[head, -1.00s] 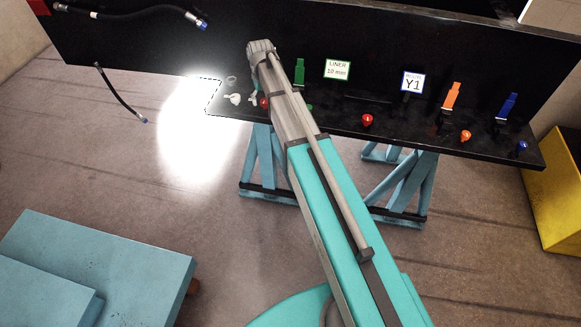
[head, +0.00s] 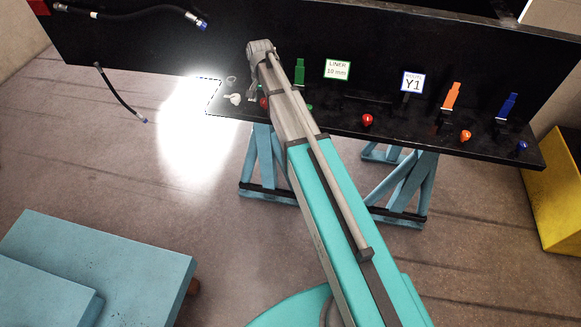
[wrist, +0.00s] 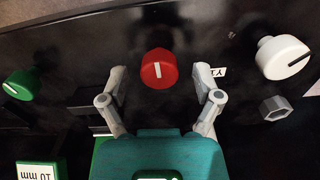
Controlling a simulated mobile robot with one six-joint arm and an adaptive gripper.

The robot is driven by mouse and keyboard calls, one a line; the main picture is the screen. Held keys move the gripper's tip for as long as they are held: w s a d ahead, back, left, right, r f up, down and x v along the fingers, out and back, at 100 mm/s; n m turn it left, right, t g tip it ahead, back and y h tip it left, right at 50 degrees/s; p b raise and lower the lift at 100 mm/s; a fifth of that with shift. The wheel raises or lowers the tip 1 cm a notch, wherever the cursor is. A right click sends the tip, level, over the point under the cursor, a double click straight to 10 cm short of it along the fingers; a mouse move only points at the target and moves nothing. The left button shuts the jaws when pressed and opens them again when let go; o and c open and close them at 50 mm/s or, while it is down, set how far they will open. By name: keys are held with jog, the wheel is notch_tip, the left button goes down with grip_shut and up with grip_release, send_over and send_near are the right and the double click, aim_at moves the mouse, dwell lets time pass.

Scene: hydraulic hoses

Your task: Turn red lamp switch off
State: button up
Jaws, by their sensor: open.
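A round red knob (wrist: 158,72) with a white line on its face sits at the middle of the wrist view. The line runs nearly up and down in that view. My gripper (wrist: 161,84) is open, with one finger to each side of the red knob and visible gaps between. In the head view part of the red knob (head: 264,103) shows beside my wrist, on the black bench. My fingers are mostly hidden there behind the arm.
A green knob (wrist: 20,84) and a white knob (wrist: 283,57) flank the red one. A hex nut (wrist: 276,108) lies near the white knob. Another red knob (head: 367,119), an orange knob (head: 466,135) and a blue knob (head: 522,146) stand farther right. A bright patch (head: 195,135) lights the floor.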

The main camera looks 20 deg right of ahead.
aim_at(264, 100)
jog(key=shift+m, duration=0.3)
jog(key=shift+r+p, duration=0.45)
notch_tip(264, 100, up, 13)
jog(key=p, duration=1.3)
jog(key=s+f+n+b, duration=0.3)
jog(key=s+f+b, duration=0.4)
jog(key=s, duration=0.6)
jog(key=s+f+n+b, duration=0.4)
jog(key=s+f+b, duration=0.4)
jog(key=s, duration=0.5)
jog(key=shift+s+n, duration=0.25)
jog(key=shift+n, duration=0.05)
